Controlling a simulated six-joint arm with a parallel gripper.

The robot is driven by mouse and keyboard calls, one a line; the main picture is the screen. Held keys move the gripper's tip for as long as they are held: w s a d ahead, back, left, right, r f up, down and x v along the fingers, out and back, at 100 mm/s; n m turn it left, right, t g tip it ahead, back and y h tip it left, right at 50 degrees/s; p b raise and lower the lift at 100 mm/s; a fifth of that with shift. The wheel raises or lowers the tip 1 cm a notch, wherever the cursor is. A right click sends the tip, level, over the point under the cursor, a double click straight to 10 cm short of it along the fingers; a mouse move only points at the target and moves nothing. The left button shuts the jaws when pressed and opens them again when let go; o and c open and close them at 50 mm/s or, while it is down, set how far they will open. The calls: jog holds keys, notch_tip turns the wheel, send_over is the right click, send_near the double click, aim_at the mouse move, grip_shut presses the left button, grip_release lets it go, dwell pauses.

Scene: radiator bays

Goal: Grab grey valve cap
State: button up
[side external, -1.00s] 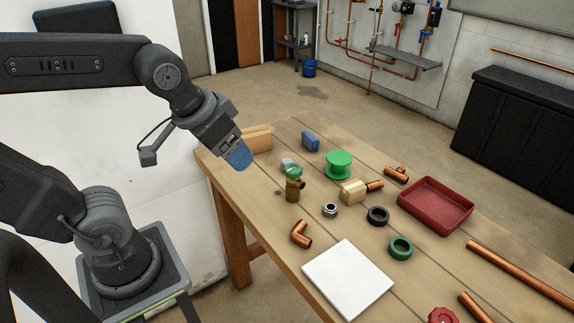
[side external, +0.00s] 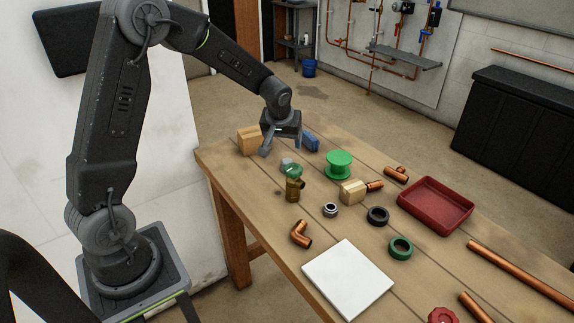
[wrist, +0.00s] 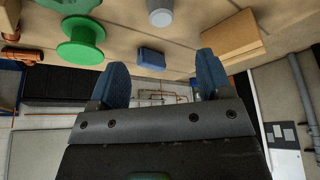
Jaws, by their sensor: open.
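The grey valve cap (side external: 287,162) stands on the table just behind the brass valve with a green top (side external: 293,185), which hides part of it in the side view. It also shows as a grey cylinder (wrist: 160,12) at the top edge of the wrist view, cut off by the frame. My gripper (side external: 280,147) is above the table's far left part, near the cap and apart from it. In the wrist view its two blue fingers (wrist: 162,62) are spread with nothing between them.
A wooden block (side external: 249,141) and a blue block (side external: 311,142) stand on either side of my gripper. A green spool (side external: 339,164) is to the right. Copper fittings, rings, a white plate (side external: 347,280) and a red tray (side external: 436,205) lie further along the table.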

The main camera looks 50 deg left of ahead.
aim_at(287, 161)
jog(key=x, duration=1.2)
jog(key=shift+a+f, duration=0.1)
jog(key=shift+f, duration=0.1)
jog(key=c, duration=1)
jog(key=shift+r, duration=0.1)
